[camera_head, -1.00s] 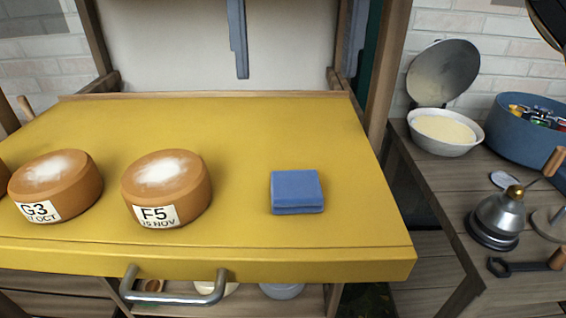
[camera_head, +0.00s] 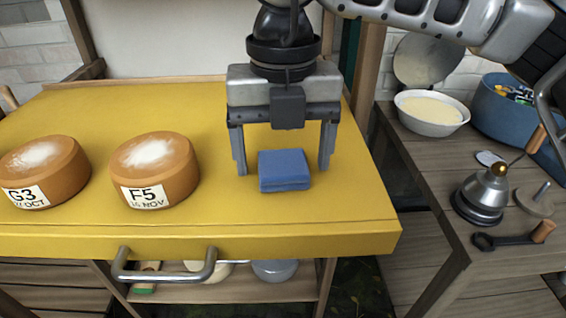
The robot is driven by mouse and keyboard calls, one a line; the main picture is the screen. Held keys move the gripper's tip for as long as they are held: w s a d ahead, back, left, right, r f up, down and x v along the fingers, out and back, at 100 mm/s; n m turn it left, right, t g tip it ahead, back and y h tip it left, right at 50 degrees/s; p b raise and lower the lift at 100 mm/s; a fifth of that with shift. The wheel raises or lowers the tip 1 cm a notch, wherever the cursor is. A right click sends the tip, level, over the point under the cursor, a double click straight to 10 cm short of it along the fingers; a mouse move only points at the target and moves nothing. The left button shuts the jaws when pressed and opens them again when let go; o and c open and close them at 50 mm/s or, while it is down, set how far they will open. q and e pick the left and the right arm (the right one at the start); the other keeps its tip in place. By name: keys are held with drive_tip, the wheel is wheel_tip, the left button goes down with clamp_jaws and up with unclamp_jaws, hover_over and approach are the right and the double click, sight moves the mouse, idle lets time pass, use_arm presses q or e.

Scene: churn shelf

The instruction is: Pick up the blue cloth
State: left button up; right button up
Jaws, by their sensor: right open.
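The folded blue cloth (camera_head: 284,170) lies flat on the yellow shelf board (camera_head: 230,212), right of the middle. My right gripper (camera_head: 283,168) comes in from the upper right and points down over the board. Its two fingers are spread wide, one on each side of the cloth, with a gap on both sides. It is open and holds nothing. The fingertips look near the height of the board, though their exact distance to the cloth is hard to tell. My left gripper is not in view.
Two orange cheese wheels stand left on the board, one labelled F5 (camera_head: 155,170) and one labelled G3 (camera_head: 43,172). A metal handle (camera_head: 165,275) sticks out below the front edge. A side table at right holds a white bowl (camera_head: 432,113), a blue tub (camera_head: 505,110) and a metal bell-shaped object (camera_head: 484,195).

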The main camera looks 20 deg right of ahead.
drive_tip(key=shift+f, duration=0.3)
drive_tip(key=c, duration=1.1)
drive_tip(key=shift+o, duration=0.2)
drive_tip(key=shift+r, duration=0.2)
drive_tip(key=shift+r, duration=0.25)
wheel_tip(320, 180, up, 2)
drive_tip(key=shift+r+b, duration=0.2)
drive_tip(key=shift+b, duration=0.2)
drive_tip(key=s+a+r+b, duration=0.1)
drive_tip(key=s+a+r, duration=0.6)
drive_tip(key=s+r, duration=0.2)
drive_tip(key=s, duration=0.2)
drive_tip(key=shift+s+a+r, duration=0.35)
drive_tip(key=shift+a+r, duration=0.05)
